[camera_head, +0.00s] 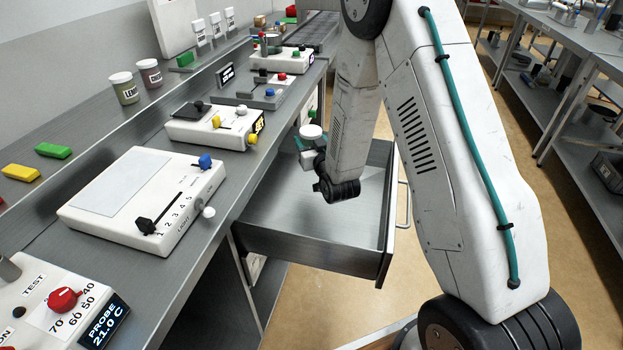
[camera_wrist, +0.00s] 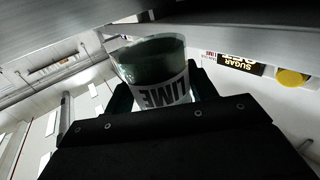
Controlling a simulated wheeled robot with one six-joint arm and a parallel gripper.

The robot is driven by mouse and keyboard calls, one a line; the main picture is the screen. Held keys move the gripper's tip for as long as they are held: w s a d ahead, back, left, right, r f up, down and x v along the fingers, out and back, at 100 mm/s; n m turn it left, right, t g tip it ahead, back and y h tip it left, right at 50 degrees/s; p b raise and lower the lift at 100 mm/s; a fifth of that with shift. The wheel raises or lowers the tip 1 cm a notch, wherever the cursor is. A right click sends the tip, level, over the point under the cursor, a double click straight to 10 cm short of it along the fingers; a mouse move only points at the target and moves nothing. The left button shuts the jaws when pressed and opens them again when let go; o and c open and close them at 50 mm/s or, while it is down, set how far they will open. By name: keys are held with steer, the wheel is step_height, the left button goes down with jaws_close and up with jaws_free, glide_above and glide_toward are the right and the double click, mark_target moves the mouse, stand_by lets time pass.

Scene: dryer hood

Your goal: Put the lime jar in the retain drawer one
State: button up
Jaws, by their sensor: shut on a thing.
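The lime jar shows in the wrist view (camera_wrist: 152,60), a dark green jar whose LIME label appears upside down. In the head view its white lid (camera_head: 311,131) shows, with most of its body hidden by my gripper. My gripper (camera_head: 309,146) is shut on the jar; in the wrist view its fingers (camera_wrist: 160,92) lie on both sides of it. An open metal drawer (camera_head: 310,248) juts from under the bench, and its visible floor is empty. The jar is over the drawer's far part in the head view; its exact height cannot be told.
White-lidded jars (camera_head: 124,88) stand on the ledge at left. Boxes with knobs, including a lever box (camera_head: 145,195) and a yellow-knobbed box (camera_head: 213,125), line the bench edge beside the drawer. The drawer front (camera_head: 389,215) is close to my arm. Floor shows in front of the drawer.

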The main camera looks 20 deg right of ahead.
step_height(320, 180, down, 7)
steer(key=shift+f, duration=0.15)
steer(key=shift+f, duration=0.1)
stand_by(0.3)
steer(key=shift+s+a+f, duration=0.1)
steer(key=shift+s+f, duration=0.05)
steer(key=shift+f, duration=0.35)
steer(key=o, duration=1.1)
steer(key=shift+s+f, duration=0.1)
steer(key=shift+f, duration=0.05)
